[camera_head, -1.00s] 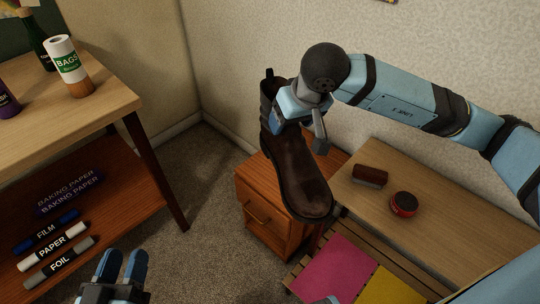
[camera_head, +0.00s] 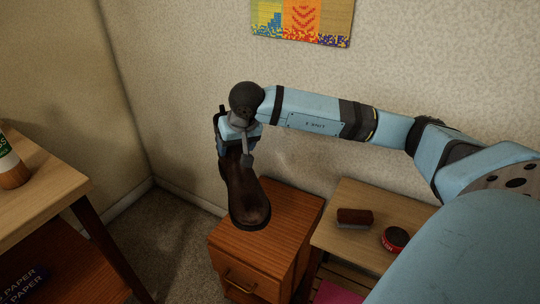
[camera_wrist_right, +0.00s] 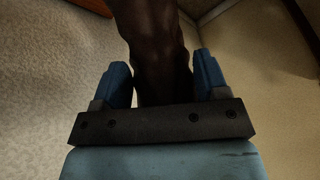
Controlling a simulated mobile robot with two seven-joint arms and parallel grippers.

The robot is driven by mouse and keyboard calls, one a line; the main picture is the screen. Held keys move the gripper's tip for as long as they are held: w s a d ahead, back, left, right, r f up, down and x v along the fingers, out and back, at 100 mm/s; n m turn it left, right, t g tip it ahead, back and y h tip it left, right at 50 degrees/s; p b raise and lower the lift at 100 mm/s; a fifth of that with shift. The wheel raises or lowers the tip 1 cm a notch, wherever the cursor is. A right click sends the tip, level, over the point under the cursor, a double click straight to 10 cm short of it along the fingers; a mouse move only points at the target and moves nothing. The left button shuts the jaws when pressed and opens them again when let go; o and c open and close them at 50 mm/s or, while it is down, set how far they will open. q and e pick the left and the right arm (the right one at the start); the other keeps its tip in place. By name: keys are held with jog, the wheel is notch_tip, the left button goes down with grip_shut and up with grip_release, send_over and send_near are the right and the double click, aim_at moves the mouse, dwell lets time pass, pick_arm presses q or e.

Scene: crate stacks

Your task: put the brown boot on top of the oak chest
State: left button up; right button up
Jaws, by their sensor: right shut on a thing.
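The brown boot (camera_head: 243,196) hangs from my right gripper (camera_head: 232,140), toe toward the camera and downward. The jaws are shut on its upper shaft, and in the right wrist view the boot (camera_wrist_right: 153,60) sits between the two blue fingers. The oak chest (camera_head: 252,262) is a small reddish wooden cabinet with drawers against the wall. The boot's toe overlaps the left part of its top in the head view; it appears to be held above it, but the gap is hard to judge. My left gripper does not show now.
Right of the chest is a light wooden bench (camera_head: 343,238) with a brush (camera_head: 354,217) and a round red tin (camera_head: 395,239). Carpet floor lies between.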

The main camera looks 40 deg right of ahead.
jog(key=w+d+f+m, duration=0.1)
jog(key=d, duration=0.4)
notch_tip(320, 180, down, 20)
jog(key=b, duration=0.7)
jog(key=shift+w+d+h, duration=0.2)
jog(key=shift+h, duration=0.1)
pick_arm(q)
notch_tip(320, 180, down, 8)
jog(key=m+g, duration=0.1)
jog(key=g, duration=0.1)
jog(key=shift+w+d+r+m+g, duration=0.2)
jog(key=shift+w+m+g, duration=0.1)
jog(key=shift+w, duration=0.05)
pick_arm(e)
jog(key=o, duration=1.7)
jog(key=shift+f, duration=0.1)
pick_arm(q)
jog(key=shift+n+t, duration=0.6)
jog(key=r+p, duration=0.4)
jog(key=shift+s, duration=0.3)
pick_arm(e)
jog(key=v, duration=1.2)
